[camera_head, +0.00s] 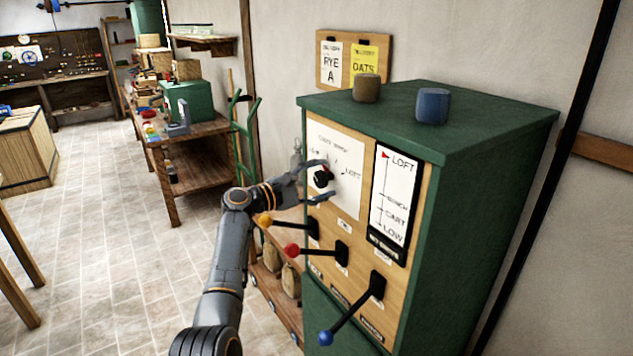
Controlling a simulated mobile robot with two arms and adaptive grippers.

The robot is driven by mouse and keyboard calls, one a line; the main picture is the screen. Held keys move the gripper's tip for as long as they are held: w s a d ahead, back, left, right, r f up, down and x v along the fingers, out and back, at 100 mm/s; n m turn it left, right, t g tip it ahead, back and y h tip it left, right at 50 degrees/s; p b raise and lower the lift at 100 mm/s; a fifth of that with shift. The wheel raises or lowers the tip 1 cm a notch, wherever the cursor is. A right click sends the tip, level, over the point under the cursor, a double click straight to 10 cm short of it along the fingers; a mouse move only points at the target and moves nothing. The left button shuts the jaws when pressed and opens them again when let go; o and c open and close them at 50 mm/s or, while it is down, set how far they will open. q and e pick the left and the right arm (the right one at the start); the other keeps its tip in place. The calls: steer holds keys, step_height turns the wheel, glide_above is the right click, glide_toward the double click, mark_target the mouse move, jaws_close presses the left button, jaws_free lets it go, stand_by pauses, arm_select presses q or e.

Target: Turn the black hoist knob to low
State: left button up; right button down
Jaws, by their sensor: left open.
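The black hoist knob (321,179) sits on a white dial plate (347,196) on the front panel of a green cabinet (470,190). My left gripper (331,181) is at the knob, its jaws open, with one finger above the knob and one below it. I cannot tell whether the fingers touch the knob. The dial lettering is partly hidden and too small to read fully, so the knob's setting is unclear. A tall indicator plate (394,205) to the right reads LOFT at the top and LOW at the bottom. My right gripper is not in view.
Levers with yellow (265,220), red (291,250) and blue (326,338) ends stick out below the dial, close to my left arm. A brown cup (367,88) and a blue cup (433,106) stand on the cabinet.

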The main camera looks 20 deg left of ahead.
arm_select(q)
steer(key=v, duration=1.2)
steer(key=shift+f, duration=0.1)
steer(key=s+d+f+m+g+y+b, duration=0.1)
steer(key=s+f+g+y, duration=0.25)
steer(key=f, duration=1.65)
steer(key=s+d+f+m+g+y+b, duration=0.1)
steer(key=s+f+g+y, duration=0.2)
steer(key=f, duration=1.7)
steer(key=s+f+m+g+y, duration=0.3)
steer(key=s+f+m, duration=0.2)
steer(key=s+f, duration=1.35)
steer(key=s+d+f+m+g, duration=0.1)
steer(key=s+f+m, duration=0.3)
steer(key=s, duration=0.8)
steer(key=s+d+f+m+g+y+b, duration=0.1)
steer(key=s+f+m, duration=0.3)
steer(key=s+f, duration=0.3)
steer(key=s+d+f+m+g+b, duration=0.1)
steer(key=s+f+m, duration=0.3)
steer(key=s, duration=1.2)
steer(key=shift+s+d+f+g, duration=0.35)
steer(key=shift+d+f, duration=0.25)
steer(key=shift+f, duration=0.05)
